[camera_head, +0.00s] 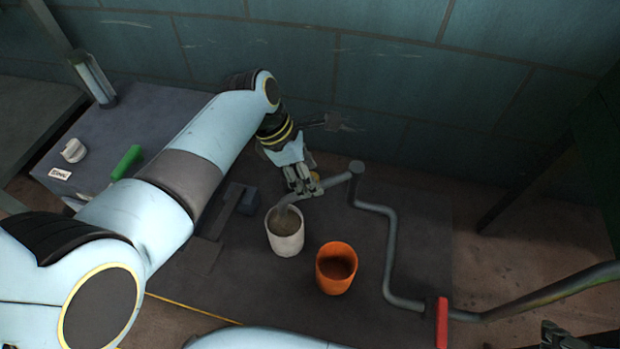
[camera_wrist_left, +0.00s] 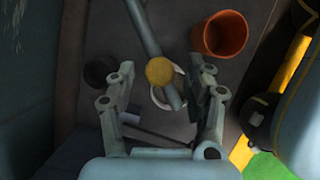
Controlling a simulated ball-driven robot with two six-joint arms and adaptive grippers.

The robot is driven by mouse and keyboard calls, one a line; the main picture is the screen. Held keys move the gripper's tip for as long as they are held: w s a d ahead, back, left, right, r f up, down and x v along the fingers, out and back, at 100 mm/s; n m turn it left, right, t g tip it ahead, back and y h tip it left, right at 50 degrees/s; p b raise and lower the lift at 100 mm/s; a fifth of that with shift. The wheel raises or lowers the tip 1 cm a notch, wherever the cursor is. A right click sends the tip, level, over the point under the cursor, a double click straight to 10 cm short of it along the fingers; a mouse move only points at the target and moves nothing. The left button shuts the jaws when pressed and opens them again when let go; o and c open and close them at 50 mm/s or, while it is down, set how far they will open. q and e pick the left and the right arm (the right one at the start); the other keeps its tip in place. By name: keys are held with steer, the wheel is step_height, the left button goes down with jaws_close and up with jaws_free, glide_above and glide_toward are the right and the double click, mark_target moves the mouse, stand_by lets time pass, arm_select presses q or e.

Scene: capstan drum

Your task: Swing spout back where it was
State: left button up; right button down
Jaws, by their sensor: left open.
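The spout (camera_head: 330,183) is a grey pipe running left from an upright post (camera_head: 357,168), its bent end over the white cup (camera_head: 285,235). A yellow knob (camera_wrist_left: 160,71) sits on the spout. My left gripper (camera_head: 306,188) is open at the spout, close to the knob. In the left wrist view its fingers (camera_wrist_left: 168,78) stand apart on both sides of the spout and knob; I cannot tell whether they touch. The white cup's rim (camera_wrist_left: 157,98) shows partly behind the spout. Part of my right gripper (camera_head: 562,337) shows at the bottom right edge, too little to read its jaws.
An orange cup (camera_head: 337,270) stands right of the white cup. A bent grey pipe (camera_head: 390,250) runs down to a red piece (camera_head: 442,320). A grey box (camera_head: 165,110) with a green handle (camera_head: 127,160) stands at left. A wall (camera_head: 400,80) closes the back.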

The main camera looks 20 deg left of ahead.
arm_select(q)
steer(key=shift+d+f, duration=0.15)
steer(key=shift+f, duration=0.2)
steer(key=shift+c, duration=0.3)
jaws_close()
